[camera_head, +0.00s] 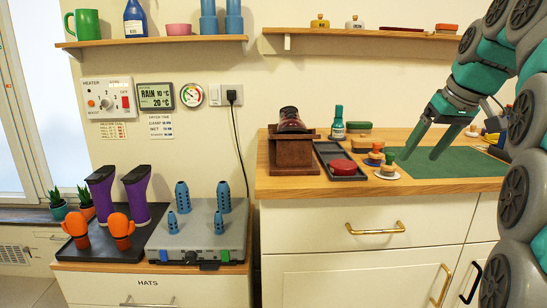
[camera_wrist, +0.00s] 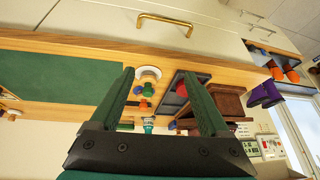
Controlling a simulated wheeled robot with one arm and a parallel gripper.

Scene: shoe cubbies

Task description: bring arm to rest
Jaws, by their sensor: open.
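My gripper (camera_head: 427,143) is open and empty, with its two green fingers apart, above the green mat (camera_head: 468,164) on the wooden counter at the right in the head view. In the wrist view my gripper (camera_wrist: 166,100) shows from behind, its fingers spread with nothing between them in their grasp. The green mat also shows at the left of the wrist view (camera_wrist: 60,78). My arm comes down from the upper right and covers the right edge of the head view. I cannot tell whether the fingertips touch the mat.
Left of my gripper are small coloured pieces on a white dish (camera_head: 387,174), a dark tray (camera_head: 341,168) with a red object, a green bottle (camera_head: 338,123) and a wooden box (camera_head: 294,155). A boot dryer (camera_head: 205,250) stands lower left. Shelves (camera_head: 365,33) run above.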

